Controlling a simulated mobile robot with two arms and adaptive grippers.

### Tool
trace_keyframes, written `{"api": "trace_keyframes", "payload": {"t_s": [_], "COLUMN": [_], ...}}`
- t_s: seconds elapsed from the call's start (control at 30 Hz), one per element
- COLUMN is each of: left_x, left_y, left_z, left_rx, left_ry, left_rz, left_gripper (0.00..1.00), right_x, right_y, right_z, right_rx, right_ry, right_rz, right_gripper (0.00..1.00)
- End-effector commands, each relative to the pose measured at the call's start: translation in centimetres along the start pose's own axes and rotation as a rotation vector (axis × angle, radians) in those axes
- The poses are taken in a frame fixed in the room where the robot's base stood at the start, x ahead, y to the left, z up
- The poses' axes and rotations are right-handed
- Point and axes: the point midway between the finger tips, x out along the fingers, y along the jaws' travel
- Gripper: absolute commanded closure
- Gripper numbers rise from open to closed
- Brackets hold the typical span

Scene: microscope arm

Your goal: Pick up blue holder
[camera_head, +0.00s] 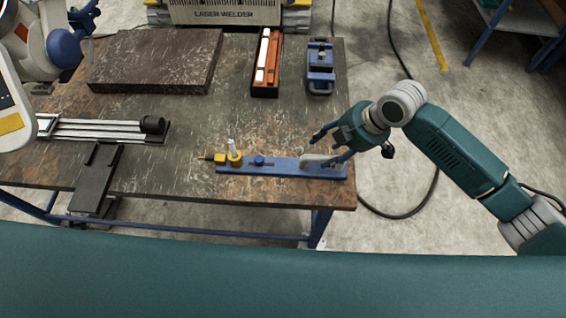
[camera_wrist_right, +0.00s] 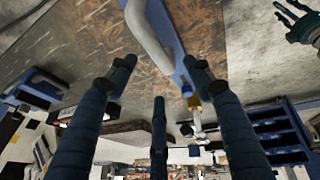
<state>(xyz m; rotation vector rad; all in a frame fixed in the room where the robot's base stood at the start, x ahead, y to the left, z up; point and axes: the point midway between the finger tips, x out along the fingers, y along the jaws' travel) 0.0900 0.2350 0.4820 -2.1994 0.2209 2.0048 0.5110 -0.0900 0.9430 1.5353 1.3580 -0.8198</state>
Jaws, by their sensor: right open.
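The blue holder (camera_head: 290,169) is a long, flat blue bar lying along the front right edge of the table. It carries a yellow fitting (camera_head: 235,158) at its left end, a blue knob (camera_head: 259,160) and a pale grey handle (camera_head: 318,160) near its right end. My right gripper (camera_head: 322,150) is open over the right end, its fingers close to the handle. In the right wrist view the handle (camera_wrist_right: 150,38) and the blue bar (camera_wrist_right: 183,60) show beyond the spread, empty fingers. Contact cannot be told. A teal hand (camera_wrist_right: 298,22), apparently my left gripper, is small at top right there.
On the table (camera_head: 190,115) lie a dark slab (camera_head: 155,60), an orange and black tray (camera_head: 266,62) with white pieces, a blue vise-like device (camera_head: 320,66) and a metal rail fixture (camera_head: 100,129). A white and blue machine (camera_head: 55,38) stands at the upper left.

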Motion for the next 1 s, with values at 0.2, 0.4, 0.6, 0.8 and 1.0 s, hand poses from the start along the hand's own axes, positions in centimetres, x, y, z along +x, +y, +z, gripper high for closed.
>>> {"api": "trace_keyframes", "payload": {"t_s": [0.2,0.4,0.6,0.8,1.0], "left_x": [-0.6,-2.0,-2.8,-2.9,-2.8], "left_y": [0.0,0.0,0.0,-0.1,-0.1], "left_z": [-0.1,-0.3,-0.3,-0.3,-0.3], "left_rx": [0.0,0.0,0.0,0.0,-0.001], "left_ry": [0.001,0.001,0.001,0.001,0.001], "left_rz": [0.0,0.0,0.0,0.0,0.0], "left_gripper": [0.6,0.6,0.6,0.6,0.6], "right_x": [2.5,4.2,7.1,7.9,7.9], "right_y": [0.1,0.0,0.2,0.2,0.2], "right_z": [-0.1,-0.3,-0.2,-0.1,-0.1], "right_rx": [0.002,0.003,0.003,0.001,0.001], "right_ry": [0.001,0.0,0.0,0.0,0.0], "right_rz": [0.0,-0.003,-0.001,0.001,0.002], "right_gripper": [0.48,0.48,0.48,0.48,0.62]}}
